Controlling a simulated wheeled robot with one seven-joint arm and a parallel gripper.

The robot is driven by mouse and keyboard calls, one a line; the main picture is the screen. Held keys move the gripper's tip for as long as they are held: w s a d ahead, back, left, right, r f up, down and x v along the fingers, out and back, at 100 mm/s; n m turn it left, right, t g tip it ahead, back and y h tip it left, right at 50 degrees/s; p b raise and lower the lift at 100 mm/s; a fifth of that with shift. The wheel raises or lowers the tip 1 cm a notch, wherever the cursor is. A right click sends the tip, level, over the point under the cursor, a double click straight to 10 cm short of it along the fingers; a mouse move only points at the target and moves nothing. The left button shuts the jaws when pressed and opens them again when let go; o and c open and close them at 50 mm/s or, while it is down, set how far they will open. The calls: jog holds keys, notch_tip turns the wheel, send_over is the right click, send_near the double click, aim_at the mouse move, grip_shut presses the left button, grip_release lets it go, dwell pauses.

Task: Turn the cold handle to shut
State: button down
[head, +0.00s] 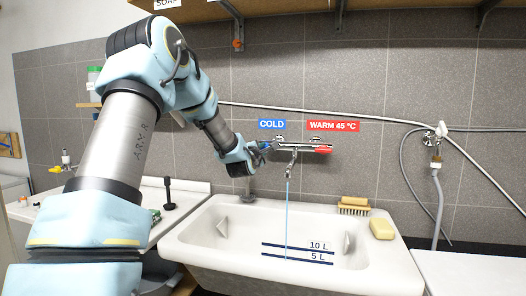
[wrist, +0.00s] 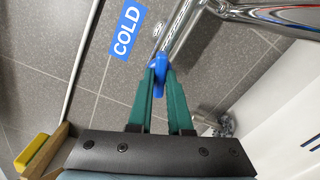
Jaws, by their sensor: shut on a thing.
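The blue cold handle (wrist: 160,70) sits on the chrome tap under the blue COLD sign (head: 272,125). My gripper (head: 262,146) is at the left end of the tap. In the wrist view its green fingers (wrist: 160,80) are shut on the blue handle. The chrome spout (head: 291,163) runs down from the tap, and a thin blue stream of water (head: 287,215) falls from it into the white sink (head: 190,238). The red warm handle (head: 324,150) is at the right end, under the WARM 45 °C sign (head: 333,126). In the head view my gripper mostly hides the cold handle.
A brush (head: 353,207) and a yellow sponge (head: 381,229) lie on the sink's right rim. A grey hose (head: 439,200) hangs on the wall at right. A black-handled plunger-like thing (head: 168,190) stands left of the sink. A shelf (head: 290,8) hangs above.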

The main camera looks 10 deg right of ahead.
jog(key=shift+f, duration=0.1)
jog(key=m+b, duration=0.3)
jog(key=m, duration=0.1)
jog(key=c, duration=0.7)
grip_release()
jog(key=shift+b+v, duration=1.55)
jog(key=shift+v, duration=1.95)
